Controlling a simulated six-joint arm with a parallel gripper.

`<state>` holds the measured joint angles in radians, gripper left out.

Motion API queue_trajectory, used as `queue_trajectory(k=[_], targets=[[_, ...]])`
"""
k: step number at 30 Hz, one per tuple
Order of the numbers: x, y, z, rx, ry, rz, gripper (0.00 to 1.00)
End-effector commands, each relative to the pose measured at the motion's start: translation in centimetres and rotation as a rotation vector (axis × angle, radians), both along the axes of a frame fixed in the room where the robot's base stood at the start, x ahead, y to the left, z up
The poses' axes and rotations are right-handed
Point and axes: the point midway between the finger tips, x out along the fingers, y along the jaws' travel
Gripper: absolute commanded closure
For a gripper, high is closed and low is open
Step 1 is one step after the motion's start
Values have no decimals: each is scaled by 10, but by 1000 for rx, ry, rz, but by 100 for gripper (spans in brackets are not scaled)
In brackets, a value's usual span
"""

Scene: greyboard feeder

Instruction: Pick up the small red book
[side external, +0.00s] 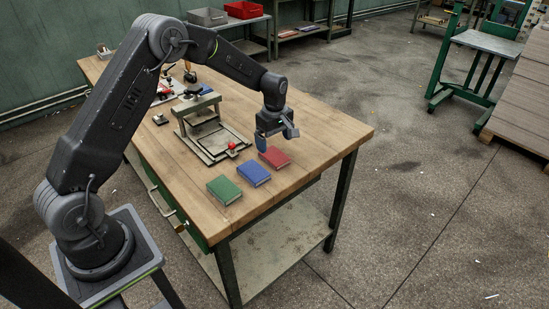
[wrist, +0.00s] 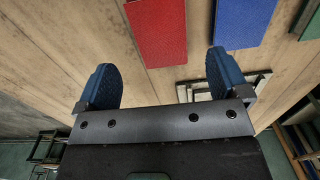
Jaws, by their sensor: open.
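The small red book (side external: 273,158) lies flat on the wooden table, at the right end of a row of three books. In the wrist view the red book (wrist: 157,30) lies beyond my fingertips, roughly between the lines of the two fingers. My gripper (side external: 277,139) is just above and behind the red book in the side view. In the wrist view my gripper (wrist: 160,78) is open, with its two blue-padded fingers wide apart and nothing between them.
A blue book (side external: 254,173) and a green book (side external: 225,190) lie beside the red one. A metal press frame (side external: 206,133) with a red knob stands behind the books. The wooden table (side external: 325,143) is clear to the right of the red book, up to its edge.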

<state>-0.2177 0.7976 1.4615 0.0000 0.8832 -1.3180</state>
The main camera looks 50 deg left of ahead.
Motion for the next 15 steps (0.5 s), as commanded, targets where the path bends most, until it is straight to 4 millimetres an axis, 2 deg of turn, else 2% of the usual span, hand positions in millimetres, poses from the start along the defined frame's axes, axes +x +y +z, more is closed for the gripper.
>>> queue_trajectory(k=[4, 12, 15], targets=[[-1, -1, -12, -1, 3, -1, 6], [-2, -2, -49, 0, 1, -1, 6], [-2, -2, -53, 0, -1, -1, 6]])
